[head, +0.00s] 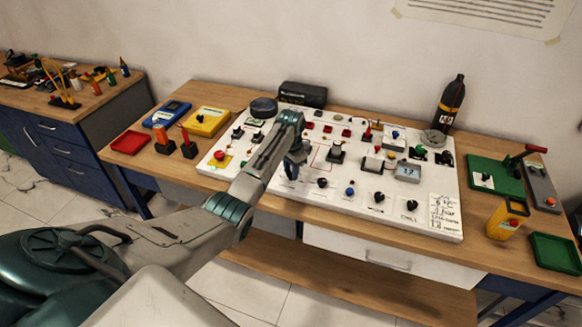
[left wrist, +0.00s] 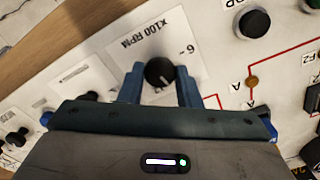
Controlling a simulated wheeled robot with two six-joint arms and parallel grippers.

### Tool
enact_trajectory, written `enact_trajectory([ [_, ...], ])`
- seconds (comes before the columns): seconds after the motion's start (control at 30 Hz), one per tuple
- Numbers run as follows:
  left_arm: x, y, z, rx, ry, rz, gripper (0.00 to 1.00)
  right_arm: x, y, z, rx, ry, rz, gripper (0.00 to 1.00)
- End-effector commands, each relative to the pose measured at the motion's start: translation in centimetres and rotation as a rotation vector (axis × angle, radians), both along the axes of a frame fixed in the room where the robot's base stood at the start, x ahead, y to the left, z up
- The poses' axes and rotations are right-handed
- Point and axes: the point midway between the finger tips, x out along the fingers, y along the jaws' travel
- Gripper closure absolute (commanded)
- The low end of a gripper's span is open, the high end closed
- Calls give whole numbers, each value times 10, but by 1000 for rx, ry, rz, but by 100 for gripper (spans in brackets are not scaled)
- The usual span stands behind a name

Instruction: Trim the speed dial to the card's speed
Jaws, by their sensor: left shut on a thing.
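The speed dial (left wrist: 160,71) is a round black knob on a white plate lettered "X100 RPM" in the left wrist view. My left gripper (left wrist: 160,90) has one blue finger on each side of the knob and is shut on it. A light pointer mark shows on the knob, but most of its scale is hidden. In the head view my left gripper (head: 292,170) is down at the white panel (head: 330,198) and the dial is hidden there. The card (head: 444,212), with handwritten lines, lies at the panel's front right corner; its text is too small to read surely.
A small grey display (head: 408,172) and several knobs, buttons and switches crowd the panel around my gripper. A dark bottle (head: 447,103) stands behind it. A red tray (head: 131,142) is at the table's left, and a yellow container (head: 507,220) and green tray (head: 554,252) at its right.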

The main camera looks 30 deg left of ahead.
Motion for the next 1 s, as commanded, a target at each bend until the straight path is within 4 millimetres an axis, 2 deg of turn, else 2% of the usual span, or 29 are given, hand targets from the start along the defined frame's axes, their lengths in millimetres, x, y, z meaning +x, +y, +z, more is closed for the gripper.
enact_trajectory([
  [0.2, 0, 0, 3, 0, 0, -205, 92, 0, -2, 14, -2, 0, 1, 64],
  [0.6, 1, 0, 2, 0, -2, -547, 92, 0, -4, 26, -4, 0, 2, 64],
  [1.0, 1, 0, 2, 0, -4, -729, 92, 0, -4, 31, -4, 0, 2, 64],
])
